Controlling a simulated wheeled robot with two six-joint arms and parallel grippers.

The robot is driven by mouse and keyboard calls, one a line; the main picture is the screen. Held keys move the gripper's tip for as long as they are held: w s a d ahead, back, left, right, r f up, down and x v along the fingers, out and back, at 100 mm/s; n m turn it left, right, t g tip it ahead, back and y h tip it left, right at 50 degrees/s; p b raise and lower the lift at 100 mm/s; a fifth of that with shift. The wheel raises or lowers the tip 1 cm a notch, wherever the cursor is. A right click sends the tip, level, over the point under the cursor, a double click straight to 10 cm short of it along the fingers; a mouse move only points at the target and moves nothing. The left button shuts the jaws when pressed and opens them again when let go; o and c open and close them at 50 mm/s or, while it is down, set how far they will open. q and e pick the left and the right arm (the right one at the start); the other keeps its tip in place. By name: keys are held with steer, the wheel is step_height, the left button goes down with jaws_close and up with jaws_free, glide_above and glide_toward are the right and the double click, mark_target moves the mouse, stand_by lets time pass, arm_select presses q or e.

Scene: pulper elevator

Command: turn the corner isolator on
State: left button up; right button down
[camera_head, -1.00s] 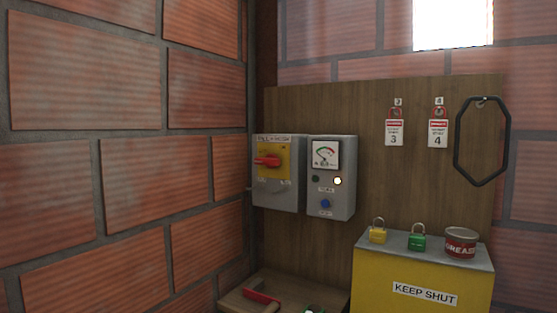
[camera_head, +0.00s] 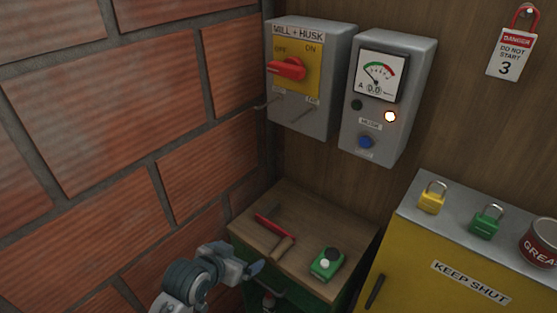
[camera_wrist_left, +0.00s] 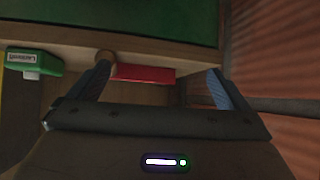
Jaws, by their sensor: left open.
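The corner isolator is a grey box (camera_head: 338,52) labelled MILL + HUSK, high in the corner at the upper middle of the head view. Its red rotary handle (camera_head: 288,69) sits on a yellow plate (camera_head: 313,80) marked OFF at left and ON at right. The handle lies about level, its grip end toward the OFF side. My left gripper (camera_head: 250,268) is low, well below the isolator, beside the left front of a small wooden-topped cabinet. In the left wrist view its two fingers (camera_wrist_left: 158,84) are apart, with nothing seen held between them. My right gripper is not in view.
A meter box (camera_head: 388,95) with a lit lamp adjoins the isolator. The cabinet top (camera_head: 300,225) holds a red-handled tool (camera_head: 275,229) and a green box (camera_head: 327,263). A yellow cabinet (camera_head: 430,265) stands right; a brick wall (camera_head: 90,130) bounds the left.

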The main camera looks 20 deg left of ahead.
arm_select(q)
steer(key=w+d+r+m+t+h, duration=0.15)
steer(key=w+r+t, duration=0.3)
steer(key=r, duration=0.75)
steer(key=w+d+r+t+h, duration=0.1)
steer(key=w+r+t+h, duration=0.3)
steer(key=r, duration=0.9)
steer(key=t+p, duration=0.1)
steer(key=t, duration=0.2)
glide_toward(282, 73)
steer(key=shift+m+g+h, duration=0.25)
steer(key=shift+m, duration=0.1)
steer(key=p+x, duration=0.3)
steer(key=x, duration=0.7)
steer(key=shift+w+a+r+p, duration=0.1)
steer(key=shift+w+r+p, duration=0.1)
steer(key=shift+p, duration=0.15)
steer(key=shift+w, duration=0.3)
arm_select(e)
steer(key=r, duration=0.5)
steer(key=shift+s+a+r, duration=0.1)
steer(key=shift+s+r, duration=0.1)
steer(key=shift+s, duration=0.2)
